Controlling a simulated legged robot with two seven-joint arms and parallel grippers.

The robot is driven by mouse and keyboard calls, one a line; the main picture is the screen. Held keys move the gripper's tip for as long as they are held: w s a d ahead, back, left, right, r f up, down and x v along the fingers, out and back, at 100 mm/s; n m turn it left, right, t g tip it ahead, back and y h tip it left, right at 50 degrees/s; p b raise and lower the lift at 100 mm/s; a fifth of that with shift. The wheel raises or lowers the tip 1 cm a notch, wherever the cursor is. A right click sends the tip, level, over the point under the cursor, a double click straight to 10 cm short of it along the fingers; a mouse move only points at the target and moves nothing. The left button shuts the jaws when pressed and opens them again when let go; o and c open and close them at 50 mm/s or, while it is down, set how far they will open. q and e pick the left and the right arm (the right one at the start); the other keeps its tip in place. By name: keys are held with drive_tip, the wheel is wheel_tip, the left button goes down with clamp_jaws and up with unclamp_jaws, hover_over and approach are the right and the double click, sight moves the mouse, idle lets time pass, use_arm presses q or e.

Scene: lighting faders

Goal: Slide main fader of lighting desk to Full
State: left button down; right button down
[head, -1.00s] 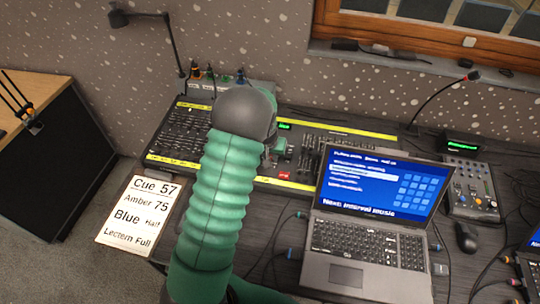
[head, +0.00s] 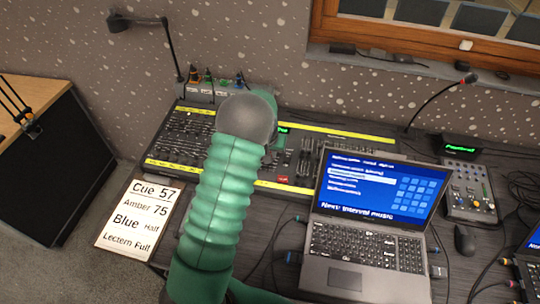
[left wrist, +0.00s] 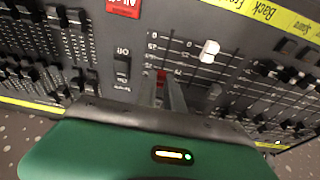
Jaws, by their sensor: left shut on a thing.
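The lighting desk (head: 187,126) is a dark panel with yellow label strips and many faders, lying on the table. In the left wrist view my left gripper (left wrist: 161,84) is shut on a small red fader cap (left wrist: 161,75), mostly hidden between the fingers. The cap sits in a slot beside a printed scale. A white fader (left wrist: 209,50) stands in a slot to its right. In the head view my green left arm covers part of the desk and hides its fingertips. My right gripper is not in view.
A laptop (head: 375,195) stands in front of the desk's right part. A cue card (head: 141,213) lies at the front left. A small mixer (head: 469,190), a mouse (head: 465,240) and cables lie to the right. A lamp (head: 168,45) rises behind the desk.

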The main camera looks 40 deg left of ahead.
use_arm(q)
drive_tip(key=c, duration=1.7)
unclamp_jaws()
drive_tip(key=shift+w+a, duration=0.1)
drive_tip(key=shift+r, duration=0.1)
wheel_tip(320, 180, up, 2)
drive_tip(key=shift+r+p, duration=0.25)
drive_tip(key=shift+p, duration=0.75)
drive_tip(key=v, duration=1.6)
drive_tip(key=shift+r, duration=0.3)
